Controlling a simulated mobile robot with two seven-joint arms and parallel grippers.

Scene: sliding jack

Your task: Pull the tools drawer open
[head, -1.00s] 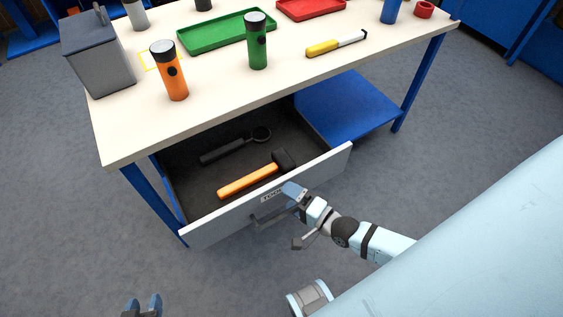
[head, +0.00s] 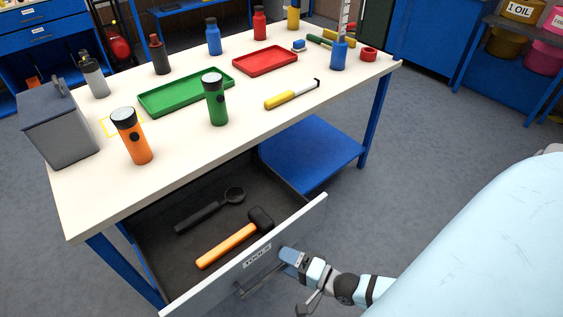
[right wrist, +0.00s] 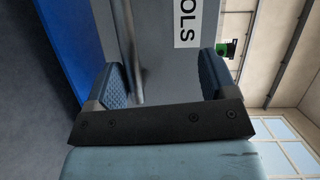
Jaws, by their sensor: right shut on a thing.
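The tools drawer (head: 170,237) under the workbench stands well out, its inside visible. Its grey front carries a TOOLS label (head: 257,256), partly seen in the right wrist view (right wrist: 187,22). An orange-handled black hammer (head: 228,244) and a black tool with a round end (head: 205,212) lie inside. My right gripper (head: 286,257) is at the drawer front, shut on the bar handle (right wrist: 128,45), which passes between its fingers in the right wrist view. The handle's lower left end shows in the head view. My left gripper is out of view.
The workbench top (head: 185,165) holds an orange flashlight (head: 133,140), a green flashlight (head: 215,103), a grey bin (head: 60,130), a green tray (head: 185,92) and a red tray (head: 265,61). A blue shelf (head: 312,155) is right of the drawer. Floor (head: 440,150) is clear at right.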

